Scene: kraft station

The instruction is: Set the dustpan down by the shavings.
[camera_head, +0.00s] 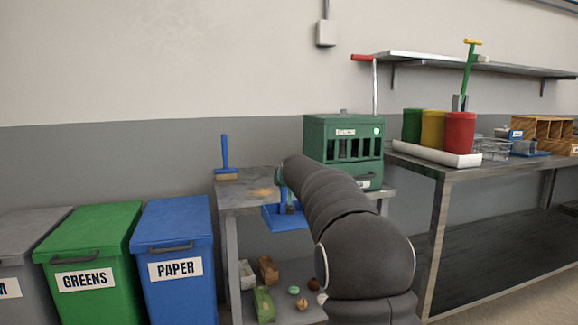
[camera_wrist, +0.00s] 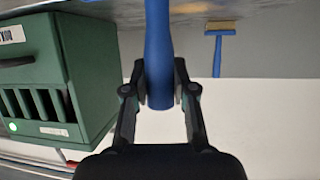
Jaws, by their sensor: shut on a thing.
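The blue dustpan (camera_head: 271,219) is held by my gripper (camera_wrist: 160,95), which is shut on its upright blue handle (camera_wrist: 158,45). My arm hides most of the gripper in the head view. The pan overlaps the front edge of the small metal table (camera_head: 232,198) in the picture and appears to hang in the air there. Orange-brown shavings (camera_head: 262,192) lie on the tabletop just behind the pan. A blue hand brush (camera_head: 225,160) with tan bristles stands at the table's back left; it also shows in the wrist view (camera_wrist: 219,45).
A green slotted box (camera_head: 343,145) stands on the table right of the shavings. Blocks and small round items lie on the lower shelf. Bins, including a blue paper bin (camera_head: 173,250), stand at left. A longer bench (camera_head: 440,172) with coloured cups stands at right.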

